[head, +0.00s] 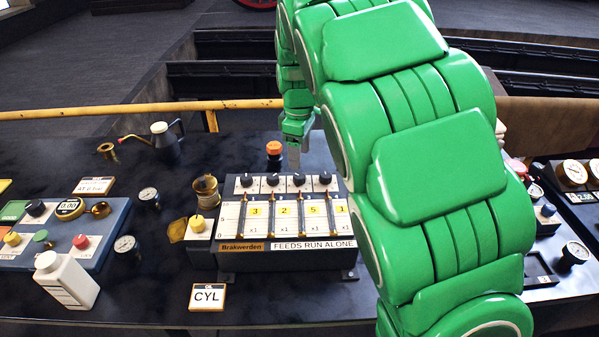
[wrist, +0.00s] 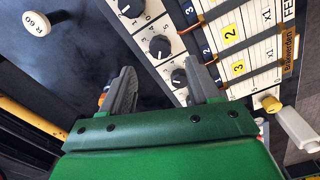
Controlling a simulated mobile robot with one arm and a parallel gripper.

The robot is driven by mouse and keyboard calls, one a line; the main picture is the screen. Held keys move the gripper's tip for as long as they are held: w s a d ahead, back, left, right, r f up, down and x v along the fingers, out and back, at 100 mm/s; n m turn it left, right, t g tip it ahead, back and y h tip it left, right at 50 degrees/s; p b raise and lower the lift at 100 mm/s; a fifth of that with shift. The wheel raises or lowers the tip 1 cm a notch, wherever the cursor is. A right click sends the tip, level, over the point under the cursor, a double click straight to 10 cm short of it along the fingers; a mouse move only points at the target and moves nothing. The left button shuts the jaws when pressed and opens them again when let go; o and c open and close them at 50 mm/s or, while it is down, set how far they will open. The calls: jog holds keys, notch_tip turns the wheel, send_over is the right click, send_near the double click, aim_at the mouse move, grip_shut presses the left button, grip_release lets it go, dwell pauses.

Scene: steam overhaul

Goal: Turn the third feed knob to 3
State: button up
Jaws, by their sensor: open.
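The feed box (head: 308,253) stands on the dark bench in the head view. It has four black knobs along its top and yellow windows reading 3, 2, 5 and 1 from left to right. The third feed knob (head: 299,179) is above the window reading 5 (head: 312,211). My gripper (head: 293,158) is just behind and above the knob row, fingers downward, near the third knob. In the wrist view my gripper (wrist: 162,72) is open and empty. Several knobs show beyond its fingers, including one knob (wrist: 160,46) with a white pointer; I cannot tell their order there.
An orange-topped part (head: 274,148) stands behind the box, left of my gripper. A brass cup (head: 205,192) and a CYL sign (head: 207,297) are at left. A white bottle (head: 66,280) stands farther left. My green arm hides the bench right of the box.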

aim_at(299, 175)
notch_tip(299, 175, down, 7)
dwell(0.4)
jog(key=c, duration=1)
jog(key=shift+c, duration=0.2)
